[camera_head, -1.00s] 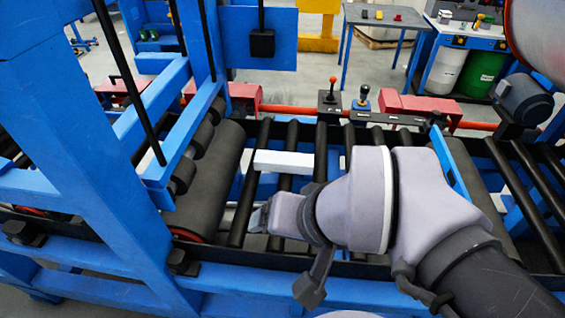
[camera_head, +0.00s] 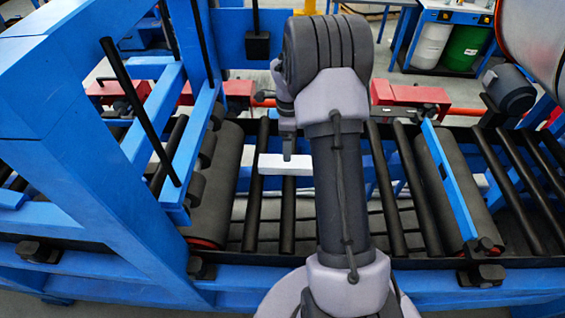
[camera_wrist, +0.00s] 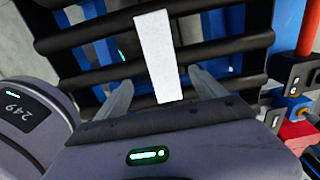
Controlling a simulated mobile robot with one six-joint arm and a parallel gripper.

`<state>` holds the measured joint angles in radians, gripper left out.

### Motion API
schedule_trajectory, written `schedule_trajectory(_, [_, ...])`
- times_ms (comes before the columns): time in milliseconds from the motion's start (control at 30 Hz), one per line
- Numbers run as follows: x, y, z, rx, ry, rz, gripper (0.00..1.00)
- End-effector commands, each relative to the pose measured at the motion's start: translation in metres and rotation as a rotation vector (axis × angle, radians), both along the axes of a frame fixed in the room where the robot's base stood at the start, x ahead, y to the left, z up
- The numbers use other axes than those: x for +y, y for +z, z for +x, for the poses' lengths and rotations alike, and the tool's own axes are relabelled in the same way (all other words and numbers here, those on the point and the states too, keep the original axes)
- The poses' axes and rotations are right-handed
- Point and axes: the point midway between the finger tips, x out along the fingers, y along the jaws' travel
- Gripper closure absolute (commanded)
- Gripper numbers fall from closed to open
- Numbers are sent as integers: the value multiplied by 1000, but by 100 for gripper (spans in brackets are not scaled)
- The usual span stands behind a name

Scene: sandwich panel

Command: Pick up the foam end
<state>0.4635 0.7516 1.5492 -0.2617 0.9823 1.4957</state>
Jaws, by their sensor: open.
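The foam end is a white, bar-shaped block (camera_head: 272,164) lying across the black rollers in the head view. My arm hides its right part there. My gripper (camera_head: 288,152) points down at the block, and only part of its fingers shows. My gripper (camera_wrist: 160,84) is open there, with one finger on each side of the block and a visible gap to each. I cannot tell its exact height above the block.
Black rollers (camera_head: 390,190) fill the conveyor, with gaps between them. A blue frame (camera_head: 80,180) with upright rods stands on the left. A blue bar (camera_head: 448,180) crosses the conveyor on the right. Red housings (camera_head: 408,97) line the far side.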

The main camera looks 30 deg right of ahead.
Motion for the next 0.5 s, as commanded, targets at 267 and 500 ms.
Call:
schedule_trajectory(267, [1,-51,0,1,2,1,20])
schedule_trajectory(500, [-2,-89,2,1,3,0,20])
